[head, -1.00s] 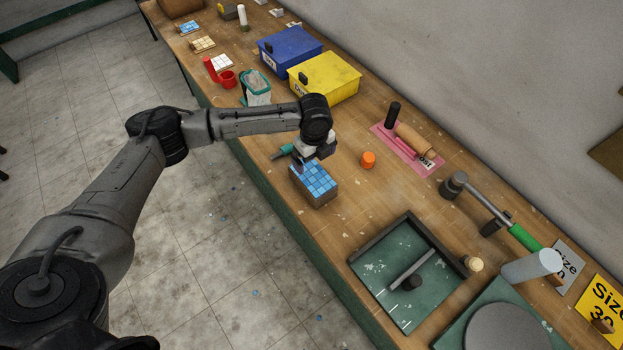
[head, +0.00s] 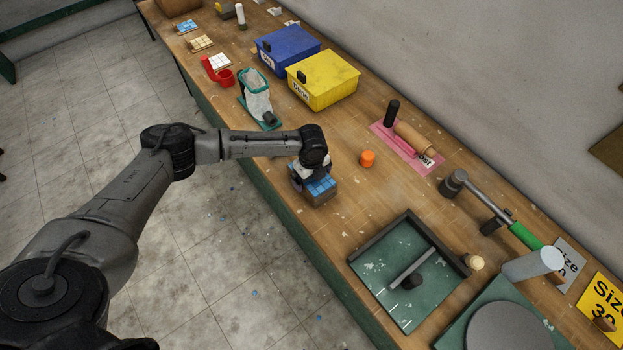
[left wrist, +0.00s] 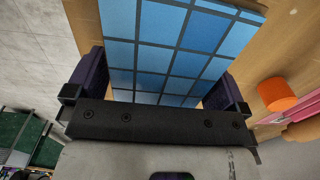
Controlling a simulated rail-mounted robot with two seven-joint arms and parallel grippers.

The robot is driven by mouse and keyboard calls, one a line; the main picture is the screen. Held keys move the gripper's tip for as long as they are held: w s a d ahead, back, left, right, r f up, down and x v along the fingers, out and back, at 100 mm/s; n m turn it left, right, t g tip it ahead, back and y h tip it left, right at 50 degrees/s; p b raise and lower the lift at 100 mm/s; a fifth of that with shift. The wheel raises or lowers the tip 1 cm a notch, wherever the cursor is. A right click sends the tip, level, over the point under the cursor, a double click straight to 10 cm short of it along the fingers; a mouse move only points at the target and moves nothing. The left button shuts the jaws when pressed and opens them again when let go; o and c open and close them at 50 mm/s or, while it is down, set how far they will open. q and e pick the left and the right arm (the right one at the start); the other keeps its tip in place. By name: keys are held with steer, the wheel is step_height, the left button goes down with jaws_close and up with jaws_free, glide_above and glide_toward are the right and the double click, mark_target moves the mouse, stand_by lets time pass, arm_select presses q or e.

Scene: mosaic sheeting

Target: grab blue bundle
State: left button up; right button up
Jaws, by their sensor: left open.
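The blue bundle (head: 320,188) is a block with a top of blue square tiles and brownish sides. It sits on the wooden workbench near its front edge. My left gripper (head: 303,180) is right over the bundle and covers part of its top. In the left wrist view the bundle's tiled top (left wrist: 165,50) fills the upper middle. The dark fingers of my left gripper (left wrist: 160,85) are apart, one on each side of the bundle. Whether they touch its sides is not clear. My right gripper is in neither view.
An orange cylinder (head: 367,158) stands right of the bundle and also shows in the left wrist view (left wrist: 277,95). A green tray with dark walls (head: 371,239) lies in front. A yellow box (head: 330,85), a blue box (head: 290,45) and a bag stand (head: 256,97) are behind.

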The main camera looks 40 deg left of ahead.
arm_select(q)
steer(key=shift+f, duration=0.25)
steer(key=shift+c, duration=0.2)
steer(key=shift+r, duration=0.1)
steer(key=c, duration=1.2)
